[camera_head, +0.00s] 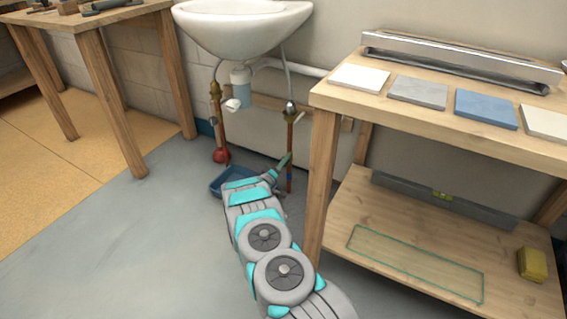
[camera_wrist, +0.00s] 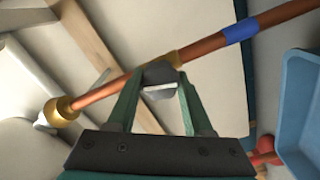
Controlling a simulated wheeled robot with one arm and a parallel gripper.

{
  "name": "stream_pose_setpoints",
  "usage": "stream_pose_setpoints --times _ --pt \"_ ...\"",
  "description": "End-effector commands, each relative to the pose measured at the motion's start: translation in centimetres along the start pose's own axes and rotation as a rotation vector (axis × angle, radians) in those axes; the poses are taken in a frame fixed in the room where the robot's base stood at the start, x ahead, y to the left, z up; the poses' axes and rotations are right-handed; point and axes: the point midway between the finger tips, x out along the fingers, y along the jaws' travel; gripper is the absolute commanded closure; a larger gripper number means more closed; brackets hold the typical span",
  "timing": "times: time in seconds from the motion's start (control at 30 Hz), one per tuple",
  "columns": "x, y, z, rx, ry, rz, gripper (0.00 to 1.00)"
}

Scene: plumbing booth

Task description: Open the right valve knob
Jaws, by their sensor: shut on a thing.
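The right copper pipe (camera_head: 290,148) runs down the wall under the sink and carries a blue band (camera_wrist: 240,31), seen in the wrist view. A grey valve knob (camera_wrist: 160,73) sits on this pipe next to a brass fitting. My gripper (camera_wrist: 160,84) has its two green fingers on either side of this knob and is shut on it. In the head view, my gripper (camera_head: 284,162) reaches the lower part of the right pipe and hides the knob. A red round knob (camera_head: 221,156) is at the lower end of the left pipe (camera_head: 219,128).
A white sink (camera_head: 243,25) with a drain bottle (camera_head: 240,85) hangs above the pipes. A blue tray (camera_head: 216,186) lies on the floor beside my arm. A wooden shelf table (camera_head: 330,100) stands close on the right. The floor at left is clear.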

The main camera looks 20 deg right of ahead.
Motion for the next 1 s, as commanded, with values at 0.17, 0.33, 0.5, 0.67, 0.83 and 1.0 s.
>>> stream_pose_setpoints --times 0.17,0.33,0.5,0.67,0.83,1.0 --pt "0.0 -0.05 -0.08 -0.107 0.002 -0.001 1.0" --pt "0.01 -0.07 -0.08 -0.176 0.002 -0.001 1.0" --pt "0.0 -0.09 -0.08 -0.212 0.002 -0.001 1.0" --pt "0.0 -0.1 -0.09 -0.223 0.002 -0.001 1.0" --pt "0.0 -0.1 -0.11 -0.223 0.002 -0.001 1.0" --pt "-0.01 -0.11 -0.11 -0.223 0.002 -0.001 0.46"
